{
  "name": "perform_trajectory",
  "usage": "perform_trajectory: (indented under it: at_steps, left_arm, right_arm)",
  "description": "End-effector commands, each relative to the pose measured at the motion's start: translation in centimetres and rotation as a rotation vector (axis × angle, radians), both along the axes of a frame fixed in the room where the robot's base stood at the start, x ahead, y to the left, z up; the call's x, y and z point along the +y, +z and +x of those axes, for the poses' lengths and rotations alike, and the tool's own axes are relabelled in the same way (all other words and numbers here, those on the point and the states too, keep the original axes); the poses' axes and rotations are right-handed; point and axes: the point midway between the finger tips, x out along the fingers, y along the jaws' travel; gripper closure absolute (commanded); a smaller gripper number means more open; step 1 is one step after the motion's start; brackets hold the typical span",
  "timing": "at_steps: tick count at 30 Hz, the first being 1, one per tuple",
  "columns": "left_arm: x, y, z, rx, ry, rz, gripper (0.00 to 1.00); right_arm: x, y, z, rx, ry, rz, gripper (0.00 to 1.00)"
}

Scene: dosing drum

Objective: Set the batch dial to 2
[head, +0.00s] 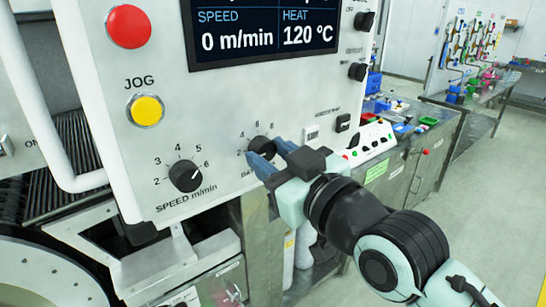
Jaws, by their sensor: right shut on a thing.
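The batch dial (261,145) is a small black knob on the white control panel, right of the speed knob. Its printed numbers run in an arc above it, and the label below is partly covered. My right gripper (264,152) reaches in from the lower right, with its blue fingers at the dial and shut on it. The fingers hide part of the knob, and I cannot tell which number its pointer faces. My left gripper is not in view.
The speed knob (186,176) sits left of the batch dial. A yellow jog button (146,110) and a red button (129,26) are further left. A display (265,30) reads 0 m/min and 120 °C. A metal bench (410,150) stands right, with open floor beyond.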

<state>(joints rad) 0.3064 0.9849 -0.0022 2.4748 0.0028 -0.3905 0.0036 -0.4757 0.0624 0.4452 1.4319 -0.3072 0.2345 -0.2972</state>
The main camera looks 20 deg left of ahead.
Motion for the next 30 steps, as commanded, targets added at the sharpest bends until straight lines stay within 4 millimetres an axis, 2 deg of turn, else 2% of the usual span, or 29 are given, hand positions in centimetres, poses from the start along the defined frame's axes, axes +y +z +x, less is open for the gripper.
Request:
perform_trajectory:
  at_steps: [2,3,5,17,20,30]
  left_arm:
    - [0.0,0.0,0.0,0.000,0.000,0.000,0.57]
    - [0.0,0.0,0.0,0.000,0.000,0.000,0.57]
    - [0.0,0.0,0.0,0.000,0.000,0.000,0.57]
    - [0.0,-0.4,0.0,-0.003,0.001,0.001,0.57]
    - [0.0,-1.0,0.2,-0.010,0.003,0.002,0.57]
    - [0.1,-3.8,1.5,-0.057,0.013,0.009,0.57]
  right_arm:
    - [0.0,0.0,0.0,-0.003,-0.001,-0.001,0.92]
    - [0.0,0.0,0.0,-0.003,-0.001,-0.001,0.55]
    - [0.0,0.0,0.0,-0.002,-0.001,0.000,0.36]
    - [-0.6,0.0,-0.4,-0.002,-0.003,0.002,0.36]
    - [-1.7,-0.1,-1.3,-0.003,-0.004,0.003,0.36]
    - [-7.2,-0.2,-6.4,-0.004,-0.001,0.002,0.36]
